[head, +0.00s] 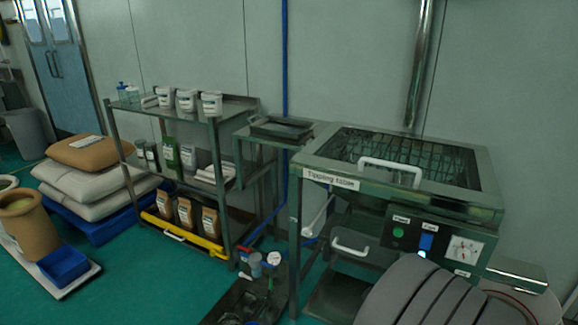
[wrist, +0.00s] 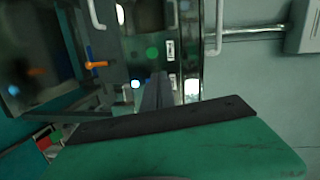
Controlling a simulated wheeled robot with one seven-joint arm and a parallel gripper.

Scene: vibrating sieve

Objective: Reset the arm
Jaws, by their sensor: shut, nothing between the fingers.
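My gripper (wrist: 157,85) shows in the wrist view as two dark fingers pressed together, shut and empty, beyond a black bar and a green housing. Past the fingertips is the sieve machine's dark control panel (wrist: 133,45) with a round green button (wrist: 152,53). The fingers look apart from the panel, but the distance is hard to tell. In the head view, grey rounded links of my arm (head: 430,295) fill the lower right, in front of the machine. My gripper cannot be made out there.
The metal sieve machine (head: 330,163) has a mesh top, white handles and a panel dial (head: 464,250). Left of it are a small side table (head: 245,133), a shelf rack (head: 213,150) with tubs and bags, and stacked sacks (head: 95,170). Green floor (head: 150,270) is open at the front left.

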